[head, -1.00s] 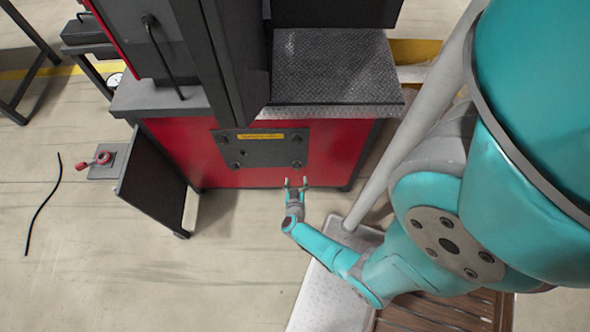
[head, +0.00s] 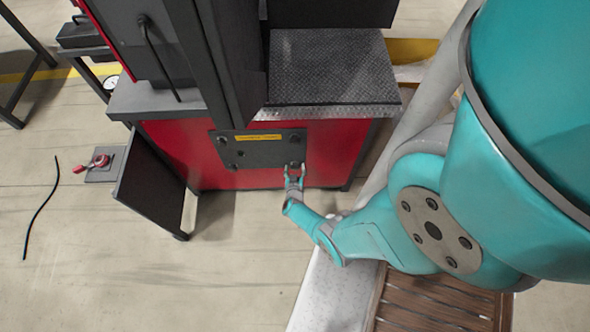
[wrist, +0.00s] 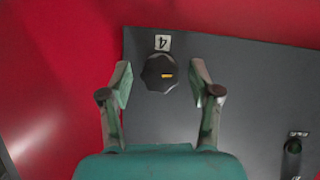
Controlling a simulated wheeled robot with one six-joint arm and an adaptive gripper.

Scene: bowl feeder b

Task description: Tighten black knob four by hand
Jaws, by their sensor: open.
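Black knob four (wrist: 160,73) is a dark faceted knob with a small orange mark, beside a white label reading 4 in the wrist view. It sits near a corner of the dark grey panel (wrist: 250,90) on the red machine front. My gripper (wrist: 160,84) is open, with one finger on each side of the knob. Gaps show between the fingers and the knob. In the head view my gripper (head: 294,168) is at the lower right corner of the panel (head: 262,154), where it partly covers the knob.
A yellow label (head: 258,138) is at the panel's top. An open dark door (head: 150,185) stands at the machine's left.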

